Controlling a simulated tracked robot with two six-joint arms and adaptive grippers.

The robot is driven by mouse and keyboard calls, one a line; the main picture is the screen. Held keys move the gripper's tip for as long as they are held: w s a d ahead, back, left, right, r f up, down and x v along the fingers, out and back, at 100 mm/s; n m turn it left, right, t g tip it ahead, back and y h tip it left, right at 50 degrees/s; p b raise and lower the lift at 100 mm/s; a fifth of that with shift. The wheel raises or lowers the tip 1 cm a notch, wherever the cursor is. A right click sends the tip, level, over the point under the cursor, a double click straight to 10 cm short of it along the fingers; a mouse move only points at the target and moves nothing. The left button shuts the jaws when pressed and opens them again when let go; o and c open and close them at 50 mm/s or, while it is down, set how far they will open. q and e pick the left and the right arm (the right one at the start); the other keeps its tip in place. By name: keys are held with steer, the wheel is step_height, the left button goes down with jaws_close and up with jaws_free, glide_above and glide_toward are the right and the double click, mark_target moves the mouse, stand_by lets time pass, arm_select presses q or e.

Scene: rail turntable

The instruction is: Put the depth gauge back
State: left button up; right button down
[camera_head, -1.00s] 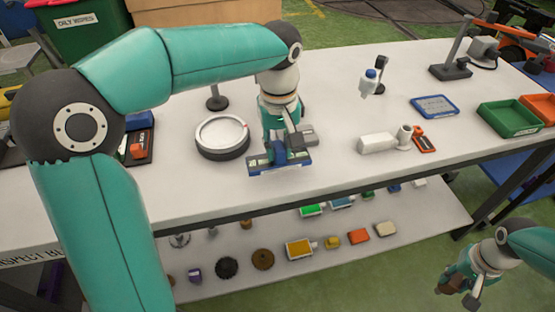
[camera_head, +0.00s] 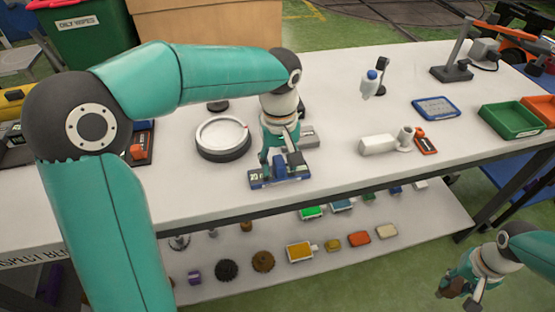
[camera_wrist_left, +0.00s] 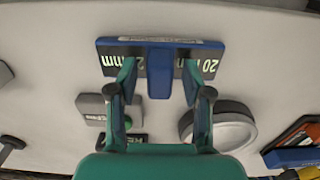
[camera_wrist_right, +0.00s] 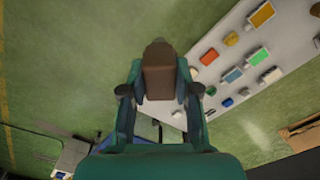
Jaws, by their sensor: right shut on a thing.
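A blue T-shaped piece (camera_head: 262,181), which looks like the depth gauge, lies on the white bench near its front edge. In the left wrist view its bar (camera_wrist_left: 108,45) has dark faces marked 20 mm and a blue middle stem. My left gripper (camera_head: 280,160) is right over it. Its fingers (camera_wrist_left: 158,85) stand on either side of the stem, with a gap visible on each side. My right gripper (camera_head: 458,290) is low, off the bench's front right, shut on a brown block (camera_wrist_right: 159,78).
A round white-topped turntable (camera_head: 222,137) stands left of the gauge, and a grey block (camera_head: 308,134) behind it. A white fitting (camera_head: 378,145), a blue tray (camera_head: 436,108) and a green bin (camera_head: 512,119) are to the right. Several small parts lie on the lower shelf (camera_head: 410,229).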

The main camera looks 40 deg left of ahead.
mark_target(278, 161)
steer(key=shift+r, duration=0.1)
steer(key=shift+r+p, duration=0.95)
steer(key=shift+p, duration=0.05)
arm_select(q)
step_height(278, 161, up, 12)
arm_select(e)
steer(key=shift+f, duration=0.1)
